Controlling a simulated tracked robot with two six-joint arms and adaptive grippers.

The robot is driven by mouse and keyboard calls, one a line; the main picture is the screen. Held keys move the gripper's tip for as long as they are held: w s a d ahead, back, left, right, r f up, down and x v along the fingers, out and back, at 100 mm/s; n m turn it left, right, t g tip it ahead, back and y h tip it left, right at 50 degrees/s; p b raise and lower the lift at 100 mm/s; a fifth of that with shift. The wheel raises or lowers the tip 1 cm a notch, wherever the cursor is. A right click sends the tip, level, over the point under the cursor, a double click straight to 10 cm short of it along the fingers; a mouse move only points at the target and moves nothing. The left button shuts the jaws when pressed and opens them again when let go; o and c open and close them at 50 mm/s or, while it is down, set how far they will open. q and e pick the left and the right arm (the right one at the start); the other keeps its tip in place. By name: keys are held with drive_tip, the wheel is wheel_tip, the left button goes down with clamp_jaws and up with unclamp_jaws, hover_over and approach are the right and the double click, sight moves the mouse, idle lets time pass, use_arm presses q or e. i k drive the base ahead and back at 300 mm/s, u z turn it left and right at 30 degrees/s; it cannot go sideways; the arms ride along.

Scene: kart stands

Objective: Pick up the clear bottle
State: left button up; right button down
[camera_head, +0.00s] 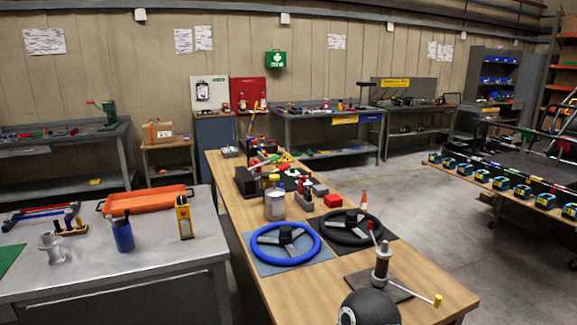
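A pale, greyish see-through container (274,205) stands upright on the wooden bench (305,288), behind the blue steering wheel. It looks like the clear bottle, with a yellow top showing at its upper end, but it is too small to be sure. Boxes and small bottles crowd close behind it and to its right. Neither of my grippers is in view.
A blue steering wheel (286,243) and a black steering wheel (350,227) lie on the bench. A lever on a base plate (381,266) stands nearer. A grey metal table (150,245) at left holds an orange tray (147,199) and a blue cup (122,236). Open floor lies right.

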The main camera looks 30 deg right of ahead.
sight(279, 161)
drive_tip(key=z, duration=0.65)
drive_tip(key=k, duration=0.15)
drive_tip(key=u, duration=0.35)
drive_tip(key=i, duration=0.2)
drive_tip(key=z, duration=3)
drive_tip(key=k, duration=1.25)
drive_tip(key=z, duration=0.25)
drive_tip(key=i, duration=1.2)
drive_tip(key=u, duration=0.6)
drive_tip(key=i, duration=1.35)
drive_tip(key=u, duration=0.35)
drive_tip(key=i, duration=1.45)
drive_tip(key=u, duration=0.25)
